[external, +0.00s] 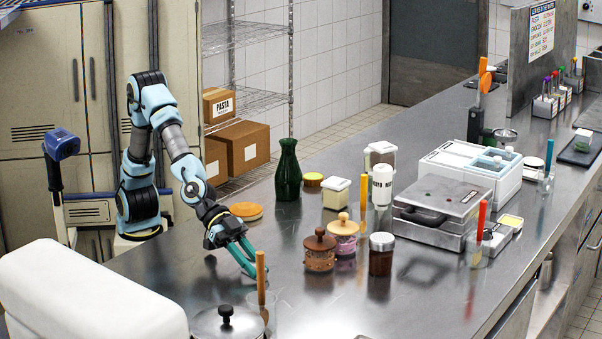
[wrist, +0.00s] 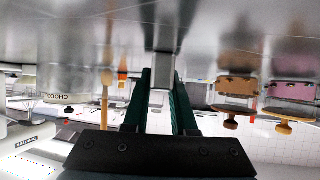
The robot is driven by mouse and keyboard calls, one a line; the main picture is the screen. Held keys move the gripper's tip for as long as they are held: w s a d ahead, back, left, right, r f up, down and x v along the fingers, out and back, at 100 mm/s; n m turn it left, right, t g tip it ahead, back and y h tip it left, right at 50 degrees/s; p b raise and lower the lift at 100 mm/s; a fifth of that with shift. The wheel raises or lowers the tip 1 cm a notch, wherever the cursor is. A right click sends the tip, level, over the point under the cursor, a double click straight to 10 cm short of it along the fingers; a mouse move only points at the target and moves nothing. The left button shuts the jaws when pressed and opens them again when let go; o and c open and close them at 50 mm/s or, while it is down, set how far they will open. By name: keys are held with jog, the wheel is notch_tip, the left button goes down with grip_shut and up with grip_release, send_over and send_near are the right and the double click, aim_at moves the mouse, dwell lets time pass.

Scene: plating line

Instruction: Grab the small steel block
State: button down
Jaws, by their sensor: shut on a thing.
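My gripper (external: 247,262) reaches down to the steel counter (external: 200,285) at the left, its green fingers close to the surface. In the wrist view, which looks upside down with the counter on top, the two green fingers (wrist: 160,90) are shut on a small pale grey block, the steel block (wrist: 159,97). The block lies between the fingers near the counter; I cannot tell whether it touches it. In the external view the block is too small or hidden by the fingers.
A brown jar (external: 320,251), a pink jar (external: 344,238) and a green bottle (external: 288,172) stand farther right and behind.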

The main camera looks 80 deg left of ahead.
aim_at(254, 263)
jog(key=shift+r, duration=0.15)
notch_tip(254, 263, up, 10)
jog(key=p, duration=0.8)
